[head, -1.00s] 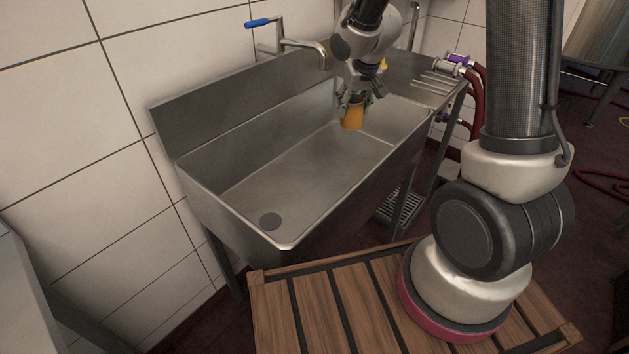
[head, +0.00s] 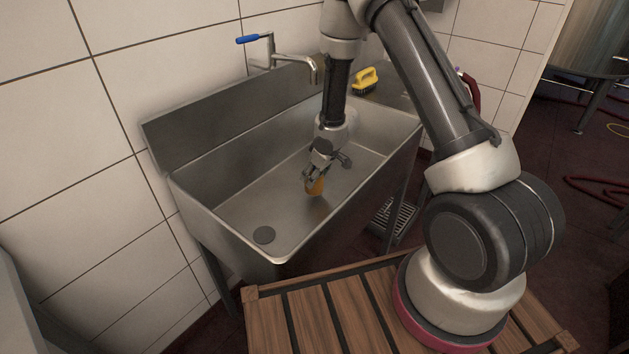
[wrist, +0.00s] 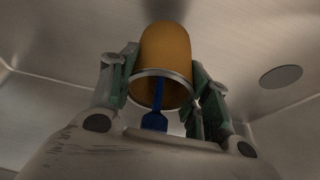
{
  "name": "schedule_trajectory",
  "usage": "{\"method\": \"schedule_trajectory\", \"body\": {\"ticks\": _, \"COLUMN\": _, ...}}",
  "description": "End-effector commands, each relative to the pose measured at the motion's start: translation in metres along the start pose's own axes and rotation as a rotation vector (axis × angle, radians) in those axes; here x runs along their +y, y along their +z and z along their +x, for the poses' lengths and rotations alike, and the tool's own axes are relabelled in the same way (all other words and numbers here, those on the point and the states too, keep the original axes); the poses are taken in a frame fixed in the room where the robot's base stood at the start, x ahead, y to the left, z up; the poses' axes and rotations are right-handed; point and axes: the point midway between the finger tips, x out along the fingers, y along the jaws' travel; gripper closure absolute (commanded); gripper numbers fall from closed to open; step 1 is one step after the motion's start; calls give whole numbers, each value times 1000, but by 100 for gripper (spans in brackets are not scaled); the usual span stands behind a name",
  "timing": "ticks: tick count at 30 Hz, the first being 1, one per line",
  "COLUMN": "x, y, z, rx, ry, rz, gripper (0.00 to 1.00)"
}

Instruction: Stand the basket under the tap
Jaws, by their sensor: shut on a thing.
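The basket (head: 315,187) is an orange, cup-shaped piece low inside the sink (head: 235,205). My gripper (head: 313,174) is shut on it from above. In the wrist view the basket (wrist: 165,50) sits between the two fingers of my gripper (wrist: 162,92), its metal rim towards the camera. A blue strip (wrist: 155,121) shows at its open end. I cannot tell whether the basket touches the sink floor. The tap (head: 290,56) is on the wall behind the sink, its spout bent down over the basin. The basket is in front of the spout, nearer the camera.
A round drain (head: 264,235) is in the sink floor at the near left; it also shows in the wrist view (wrist: 281,76). A yellow brush (head: 365,80) lies on the ledge at the right. The sink's raised walls surround my gripper. The left of the basin is clear.

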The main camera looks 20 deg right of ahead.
Motion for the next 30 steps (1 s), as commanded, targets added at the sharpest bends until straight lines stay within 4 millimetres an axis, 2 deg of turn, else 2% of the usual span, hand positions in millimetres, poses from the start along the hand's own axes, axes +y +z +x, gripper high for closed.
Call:
{"method": "schedule_trajectory", "body": {"ticks": 4, "x": 0, "y": 8, "z": 18, "rx": -2, "ry": 0, "rz": 1, "gripper": 77}}
{"method": "schedule_trajectory", "body": {"ticks": 16, "x": 0, "y": 10, "z": 23, "rx": -1, "ry": 1, "rz": 2, "gripper": 77}}
{"method": "schedule_trajectory", "body": {"ticks": 17, "x": 0, "y": 10, "z": 22, "rx": -1, "ry": 1, "rz": 1, "gripper": 49}}
{"method": "schedule_trajectory", "body": {"ticks": 20, "x": 0, "y": 10, "z": 22, "rx": -1, "ry": 1, "rz": 2, "gripper": 31}}
{"method": "schedule_trajectory", "body": {"ticks": 30, "x": 0, "y": 9, "z": 21, "rx": -1, "ry": 2, "rz": 2, "gripper": 31}}
